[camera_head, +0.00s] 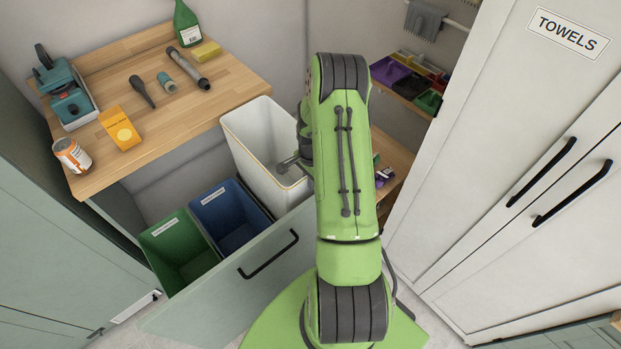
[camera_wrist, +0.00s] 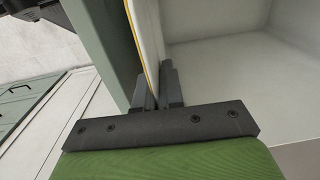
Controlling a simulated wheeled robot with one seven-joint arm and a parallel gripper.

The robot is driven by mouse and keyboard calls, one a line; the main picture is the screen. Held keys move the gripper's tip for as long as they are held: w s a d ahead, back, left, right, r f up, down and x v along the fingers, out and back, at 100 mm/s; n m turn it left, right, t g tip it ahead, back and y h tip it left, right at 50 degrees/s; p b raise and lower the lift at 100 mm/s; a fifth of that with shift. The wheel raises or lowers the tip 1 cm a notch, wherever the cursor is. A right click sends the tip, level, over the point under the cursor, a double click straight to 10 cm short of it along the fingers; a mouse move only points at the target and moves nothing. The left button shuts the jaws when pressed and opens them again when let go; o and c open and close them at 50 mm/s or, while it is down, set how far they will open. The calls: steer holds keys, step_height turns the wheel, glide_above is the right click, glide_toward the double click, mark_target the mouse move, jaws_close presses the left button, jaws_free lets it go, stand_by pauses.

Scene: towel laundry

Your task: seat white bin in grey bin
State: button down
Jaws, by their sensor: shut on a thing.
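The white bin (camera_head: 250,155) stands upright at the right end of the pulled-out drawer, its rim well above the blue bin beside it. Its yellow-edged rim also shows in the wrist view (camera_wrist: 151,42). My gripper (camera_head: 287,164) is shut on the bin's wall near the drawer front; in the wrist view its fingers (camera_wrist: 158,92) straddle that wall. The white bin appears empty inside. I cannot make out the grey bin; the white bin's lower end is hidden behind the drawer front and the blue bin, so I cannot tell how it is seated.
The drawer front (camera_head: 225,275) with a black handle stands before the blue bin (camera_head: 235,217) and green bin (camera_head: 172,243). A wooden counter (camera_head: 160,125) with bottles, tools and a can is behind and left. The towel cabinet (camera_head: 520,110) stands at the right.

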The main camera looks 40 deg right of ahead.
mark_target(311, 191)
steer(key=shift+f+b, duration=1.85)
steer(key=shift+f, duration=0.5)
steer(key=shift+f+b, duration=0.65)
steer(key=shift+f, duration=0.1)
steer(key=c, duration=1.2)
jaws_free()
steer(key=shift+o, duration=0.4)
steer(key=o, duration=0.4)
steer(key=shift+r, duration=0.1)
steer(key=shift+r+p, duration=2.25)
steer(key=shift+r, duration=1.25)
